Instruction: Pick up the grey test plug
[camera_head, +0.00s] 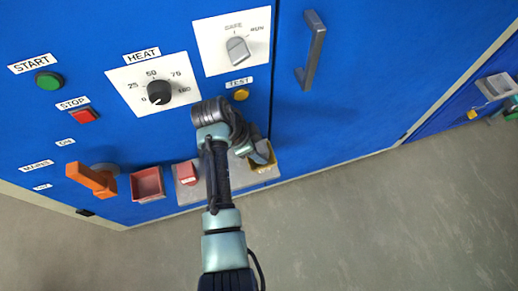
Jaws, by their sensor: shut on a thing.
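My arm reaches up from the bottom of the view and bends right at its wrist. My gripper (262,155) points down at a yellow-edged holder (266,171) low on the blue cabinet. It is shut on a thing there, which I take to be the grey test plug. The plug is mostly hidden by the gripper, so I cannot tell whether it sits in the holder or is lifted clear.
Above are a HEAT dial (158,92), a grey selector (237,50) and a door handle (311,50). The floor is clear.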

